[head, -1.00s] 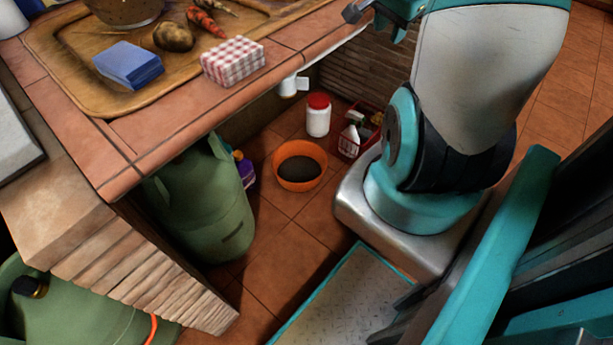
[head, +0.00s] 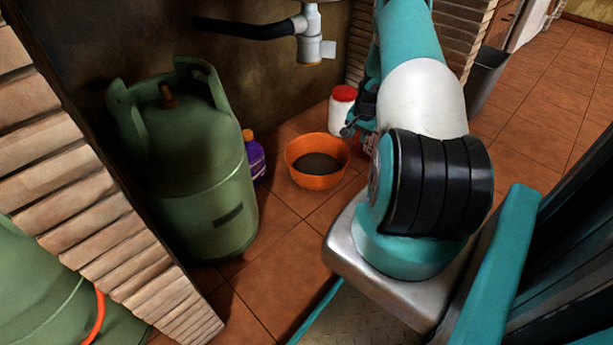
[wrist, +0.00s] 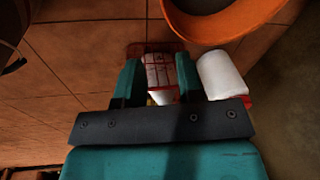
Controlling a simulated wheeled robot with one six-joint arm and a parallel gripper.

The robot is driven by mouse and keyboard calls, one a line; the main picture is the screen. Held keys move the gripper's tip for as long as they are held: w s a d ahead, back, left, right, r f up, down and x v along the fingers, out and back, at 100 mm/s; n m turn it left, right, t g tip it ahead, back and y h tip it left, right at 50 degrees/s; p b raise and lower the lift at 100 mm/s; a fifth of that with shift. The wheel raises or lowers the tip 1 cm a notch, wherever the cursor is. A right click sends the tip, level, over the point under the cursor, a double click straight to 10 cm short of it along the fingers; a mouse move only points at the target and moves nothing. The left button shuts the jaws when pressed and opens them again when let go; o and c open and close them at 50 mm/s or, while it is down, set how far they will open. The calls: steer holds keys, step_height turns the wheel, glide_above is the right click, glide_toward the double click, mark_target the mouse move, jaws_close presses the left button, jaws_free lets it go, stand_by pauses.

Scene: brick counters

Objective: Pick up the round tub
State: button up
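A round white tub with a red lid (head: 342,104) stands on the tiled floor under the counter, partly behind my arm in the head view. In the wrist view the white tub (wrist: 220,75) lies just right of my right finger, outside the fingers. My gripper (wrist: 158,65) is open, its two fingers apart. In the head view my gripper (head: 354,122) is small, partly hidden, and beside the tub.
An orange basin with a dark inside (head: 318,178) stands left of my arm. A purple bottle (head: 253,158) and a green gas cylinder (head: 205,165) stand farther left. A drain pipe (head: 312,40) hangs above. Bare floor lies in front of the basin.

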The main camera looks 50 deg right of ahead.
steer(key=b, duration=0.7)
glide_above(344, 169)
steer(key=s, duration=0.1)
step_height(344, 169, down, 12)
steer(key=f+b, duration=0.1)
steer(key=f, duration=0.1)
steer(key=f+b, duration=0.1)
steer(key=b, duration=0.1)
steer(key=f+b, duration=0.1)
steer(key=f, duration=0.1)
steer(key=shift+w+a+f+b, duration=0.35)
steer(key=shift+a, duration=0.05)
steer(key=shift+r, duration=0.1)
jaws_close()
